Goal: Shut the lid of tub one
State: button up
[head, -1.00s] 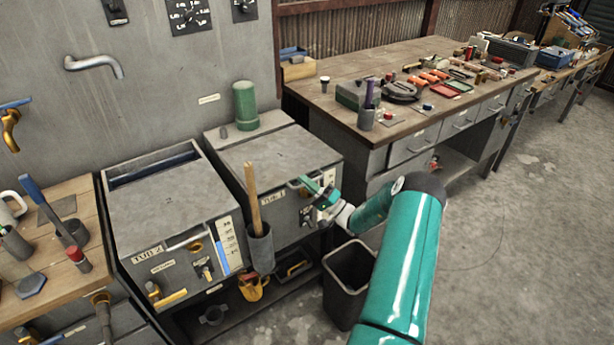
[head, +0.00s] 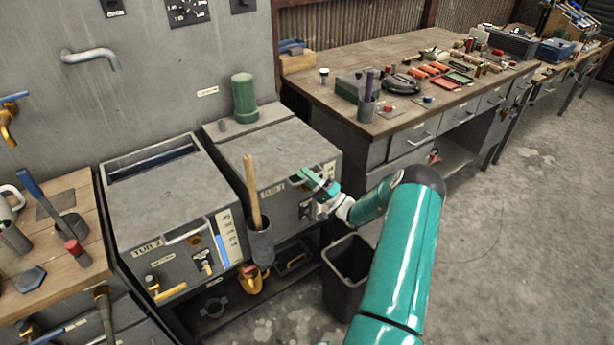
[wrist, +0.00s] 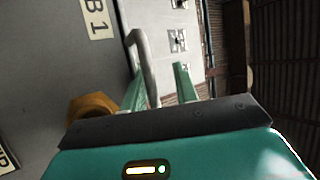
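Tub one (head: 285,205) is the grey box right of tub two, with a "TUB 1" label on its front. Its flat grey lid (head: 275,150) lies level over the top, and no gap shows from here. My gripper (head: 318,182) is at the upper right of its front, by the front edge of the lid. In the wrist view, a bent grey metal handle (wrist: 145,60) runs between the two green fingers of my gripper (wrist: 160,90), nearer the left finger. The fingers are apart. Whether either touches the handle I cannot tell.
Tub two (head: 180,265) stands on the left, with a dark slot behind its top. A wooden-handled tool in a grey cup (head: 260,245) hangs in front between the tubs. A black bin (head: 348,275) stands below my arm. A cluttered workbench (head: 340,95) is behind right.

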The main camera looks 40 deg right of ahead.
jog(key=shift+a+f, duration=0.1)
jog(key=shift+f, duration=0.05)
jog(key=v, duration=1.3)
jog(key=shift+s+d, duration=0.25)
jog(key=shift+s, duration=0.05)
